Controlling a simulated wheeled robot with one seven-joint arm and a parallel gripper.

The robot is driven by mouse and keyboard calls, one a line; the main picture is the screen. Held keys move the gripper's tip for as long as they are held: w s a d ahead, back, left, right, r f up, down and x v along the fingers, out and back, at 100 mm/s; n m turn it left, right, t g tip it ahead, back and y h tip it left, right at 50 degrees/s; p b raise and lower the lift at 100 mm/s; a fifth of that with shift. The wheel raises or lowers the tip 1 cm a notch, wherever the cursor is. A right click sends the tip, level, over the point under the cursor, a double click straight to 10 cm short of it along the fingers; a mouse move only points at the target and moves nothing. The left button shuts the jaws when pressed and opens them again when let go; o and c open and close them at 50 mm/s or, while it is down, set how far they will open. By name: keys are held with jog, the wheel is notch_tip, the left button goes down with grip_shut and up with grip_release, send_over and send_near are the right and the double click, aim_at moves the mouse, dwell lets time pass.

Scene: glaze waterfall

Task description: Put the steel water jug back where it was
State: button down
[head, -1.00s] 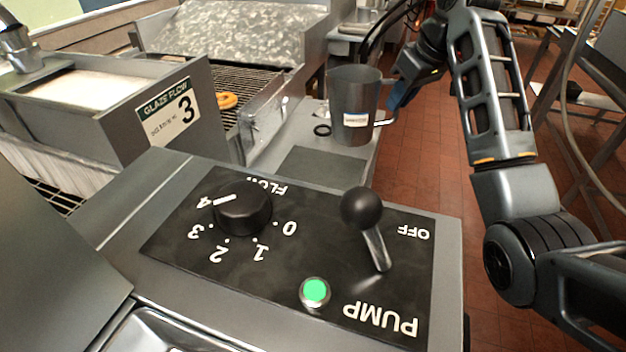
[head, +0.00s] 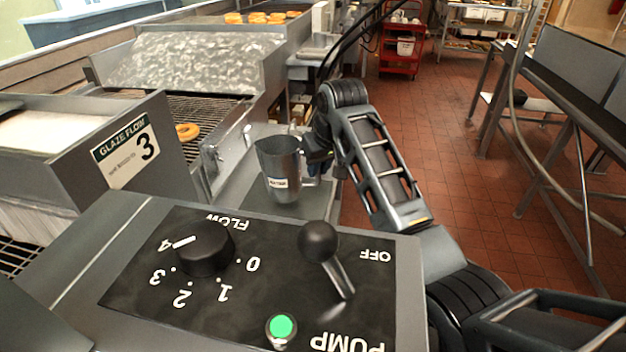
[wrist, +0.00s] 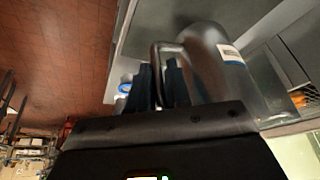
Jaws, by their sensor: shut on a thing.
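The pump panel (head: 240,290) with a black lever (head: 320,245) and a flow knob (head: 206,248) stands in front. The glaze conveyor (head: 175,110) with a doughnut (head: 187,131) lies to the left. Open tiled floor (head: 440,170) is to the right.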

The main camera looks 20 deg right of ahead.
aim_at(313, 184)
jog(key=shift+w+a+f+p, duration=0.1)
jog(key=shift+a+f, duration=0.05)
jog(key=shift+f, duration=0.6)
jog(key=shift+w+a+f+p, duration=0.1)
jog(key=shift+w+a+f, duration=0.1)
jog(key=shift+f, duration=0.6)
jog(key=shift+w+a+f+p, duration=0.1)
jog(key=shift+a+f, duration=0.05)
jog(key=shift+f, duration=0.6)
jog(key=c, duration=1.1)
grip_release()
jog(key=shift+s, duration=0.1)
jog(key=v, duration=1.2)
